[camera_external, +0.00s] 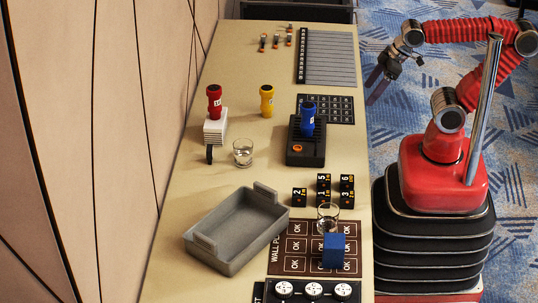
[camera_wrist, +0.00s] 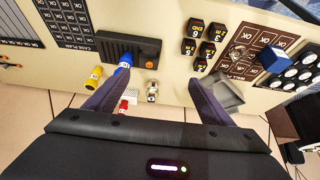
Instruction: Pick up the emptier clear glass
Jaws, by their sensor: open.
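One clear glass (camera_external: 243,153) stands upright on the table near the white block, with what looks like some clear liquid low in it; it also shows small in the wrist view (camera_wrist: 152,91). A second clear glass (camera_external: 327,218) stands on the brown OK panel, just behind a blue cube; it also shows in the wrist view (camera_wrist: 238,54). Its liquid level is hard to tell. My gripper (camera_external: 376,87) is open and empty, off the table's right side and apart from both glasses. Its spread fingers show in the wrist view (camera_wrist: 157,78).
A grey tray (camera_external: 199,243) lies left of the second glass. Black numbered cubes (camera_external: 324,188) stand behind that glass, the blue cube (camera_external: 333,251) in front. Red (camera_external: 214,101), yellow (camera_external: 266,100) and blue (camera_external: 307,118) cylinders stand farther back. The wall borders the table's left.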

